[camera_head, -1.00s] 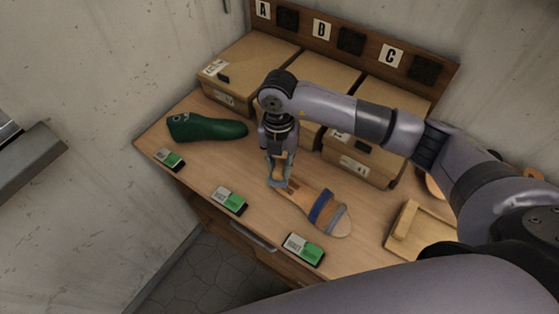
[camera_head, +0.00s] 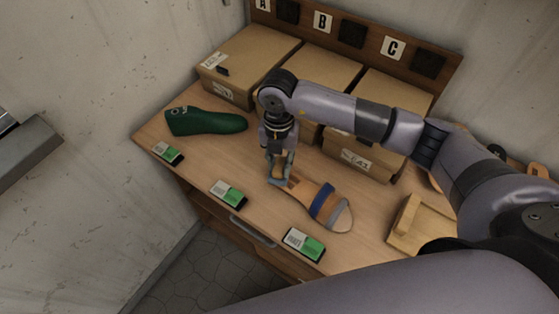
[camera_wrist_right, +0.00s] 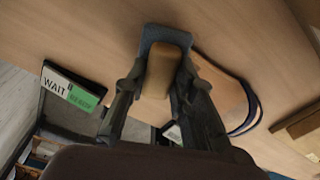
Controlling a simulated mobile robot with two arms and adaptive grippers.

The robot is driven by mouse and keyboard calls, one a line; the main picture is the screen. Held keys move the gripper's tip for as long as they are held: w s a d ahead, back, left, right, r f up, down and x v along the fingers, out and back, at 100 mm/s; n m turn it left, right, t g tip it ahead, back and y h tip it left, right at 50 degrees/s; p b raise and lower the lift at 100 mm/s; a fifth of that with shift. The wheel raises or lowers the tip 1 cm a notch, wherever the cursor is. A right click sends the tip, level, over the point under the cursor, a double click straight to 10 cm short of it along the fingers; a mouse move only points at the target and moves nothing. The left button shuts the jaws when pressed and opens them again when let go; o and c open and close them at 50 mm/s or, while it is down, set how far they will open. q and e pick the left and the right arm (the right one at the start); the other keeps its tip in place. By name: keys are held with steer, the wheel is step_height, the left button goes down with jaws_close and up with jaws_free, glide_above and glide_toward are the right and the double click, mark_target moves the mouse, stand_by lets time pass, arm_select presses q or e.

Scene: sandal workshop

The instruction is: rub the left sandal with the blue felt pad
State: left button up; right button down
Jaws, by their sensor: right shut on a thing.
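The sandal (camera_head: 298,192), tan with a blue strap and a grey strap, lies on the bench. It also shows in the right wrist view (camera_wrist_right: 226,88), partly behind a finger. My right gripper (camera_head: 280,168) is above the bench at the sandal's plain end. It is shut on the wooden handle of the blue felt pad (camera_wrist_right: 165,35), whose grey-blue felt is underneath. The pad is at the edge of the sandal's plain end; I cannot tell whether it touches. My left gripper is not in view.
A green shoe last (camera_head: 206,122) lies at the left. Several green-and-white cards (camera_head: 228,193) line the front edge. Cardboard boxes (camera_head: 250,62) stand at the back. A wooden stand (camera_head: 420,225) is right of the sandal. My right arm crosses above the bench.

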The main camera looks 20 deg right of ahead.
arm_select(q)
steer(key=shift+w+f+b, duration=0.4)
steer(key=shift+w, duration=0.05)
arm_select(e)
steer(key=shift+f, duration=0.5)
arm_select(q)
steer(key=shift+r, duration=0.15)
arm_select(e)
steer(key=shift+r, duration=0.1)
